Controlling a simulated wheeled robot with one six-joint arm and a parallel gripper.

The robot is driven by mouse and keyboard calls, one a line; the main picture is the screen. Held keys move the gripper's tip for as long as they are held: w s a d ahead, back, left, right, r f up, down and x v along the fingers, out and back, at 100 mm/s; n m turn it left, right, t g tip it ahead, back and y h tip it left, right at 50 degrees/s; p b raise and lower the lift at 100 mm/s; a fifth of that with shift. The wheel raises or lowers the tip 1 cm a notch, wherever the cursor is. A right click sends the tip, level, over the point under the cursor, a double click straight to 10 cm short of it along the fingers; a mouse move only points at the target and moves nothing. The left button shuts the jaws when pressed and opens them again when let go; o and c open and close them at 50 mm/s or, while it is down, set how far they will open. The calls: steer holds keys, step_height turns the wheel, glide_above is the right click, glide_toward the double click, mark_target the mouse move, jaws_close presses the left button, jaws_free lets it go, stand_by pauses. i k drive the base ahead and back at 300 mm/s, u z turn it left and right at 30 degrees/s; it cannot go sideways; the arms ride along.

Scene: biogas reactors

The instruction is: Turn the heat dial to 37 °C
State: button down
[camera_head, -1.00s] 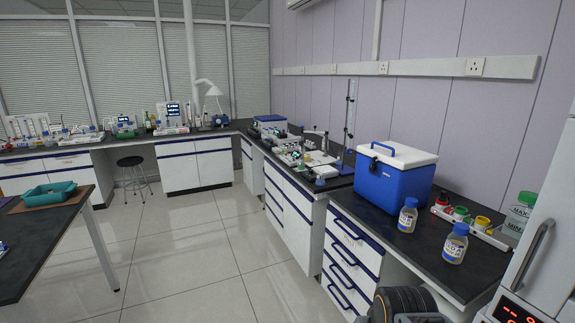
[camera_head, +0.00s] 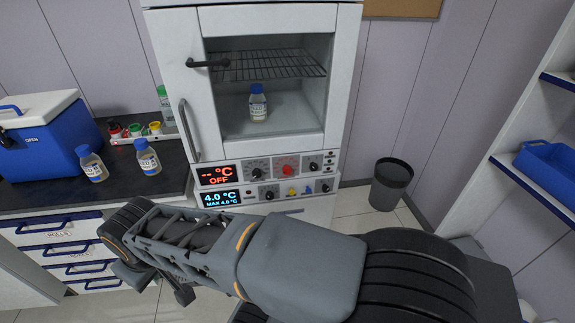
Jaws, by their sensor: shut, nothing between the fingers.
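A white incubator-like cabinet (camera_head: 175,75) stands ahead with a glass door. Its upper panel display (camera_head: 216,174) reads "-- °C OFF" in red. Beside it are a black dial (camera_head: 257,173) and a red knob (camera_head: 288,170); their labels are too small to read, so I cannot tell which is the heat dial.
A blue-capped bottle (camera_head: 258,103) stands behind the glass. On the dark bench (camera_head: 125,185) at left are a blue cooler (camera_head: 50,150), two bottles and a rack of coloured pots (camera_head: 135,132). A dark bin (camera_head: 391,185) stands on the floor at right, near a shelf with a blue tray (camera_head: 548,168).

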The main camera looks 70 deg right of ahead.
mark_target(256, 172)
steer(key=z, duration=1.5)
steer(key=k, duration=0.7)
steer(key=z, duration=1.85)
steer(key=k, duration=0.1)
steer(key=u, duration=2.95)
steer(key=i, duration=0.25)
steer(key=z, duration=0.15)
